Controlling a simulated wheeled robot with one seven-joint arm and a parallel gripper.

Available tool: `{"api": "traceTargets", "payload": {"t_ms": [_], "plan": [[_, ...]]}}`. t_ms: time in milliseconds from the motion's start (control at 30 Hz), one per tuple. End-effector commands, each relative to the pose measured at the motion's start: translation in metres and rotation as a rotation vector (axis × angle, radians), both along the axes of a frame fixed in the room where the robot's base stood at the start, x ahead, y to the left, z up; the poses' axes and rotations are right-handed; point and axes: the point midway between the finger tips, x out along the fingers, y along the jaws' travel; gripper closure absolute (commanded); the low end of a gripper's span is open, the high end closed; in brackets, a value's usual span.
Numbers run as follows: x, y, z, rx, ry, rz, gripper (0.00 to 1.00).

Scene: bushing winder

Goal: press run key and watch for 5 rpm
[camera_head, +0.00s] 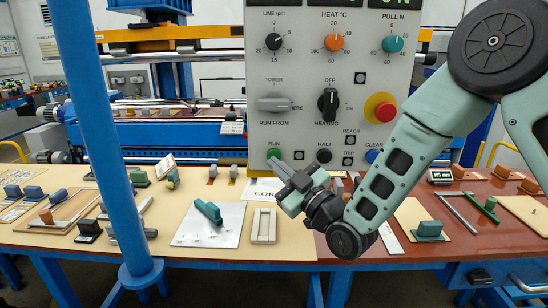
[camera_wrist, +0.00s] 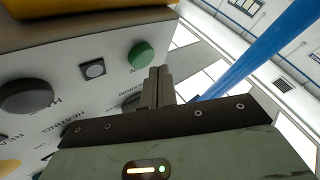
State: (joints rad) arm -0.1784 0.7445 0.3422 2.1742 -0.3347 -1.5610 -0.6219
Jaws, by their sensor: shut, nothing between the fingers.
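The green RUN key (camera_head: 273,153) is at the lower left of the grey control panel (camera_head: 300,75). It also shows in the wrist view (camera_wrist: 141,55), standing out from the panel. My gripper (camera_head: 277,166) is shut and empty, its fingertips just below the RUN key in the head view. In the wrist view the shut fingers (camera_wrist: 160,72) end close beside the key; I cannot tell whether they touch the panel. The LINE rpm knob (camera_head: 273,41) is at the panel's upper left. The displays at the top are cut off, so no rpm reading is legible.
The black HALT key (camera_head: 324,155) and blue CLEAR key (camera_head: 375,156) lie right of RUN, with a red stop button (camera_head: 385,111) above. A blue post (camera_head: 100,130) stands at left. The bench (camera_head: 200,250) below holds blocks and plates.

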Motion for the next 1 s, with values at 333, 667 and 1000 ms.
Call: {"api": "traceTargets", "payload": {"t_ms": [333,667,1000], "plan": [[0.005,0.0,-0.001,0.0,-0.003,-0.001,1.0],[0.008,0.0,0.0,0.0,0.0,0.0,1.0],[0.01,0.0,0.0,0.0,-0.001,0.0,1.0]]}}
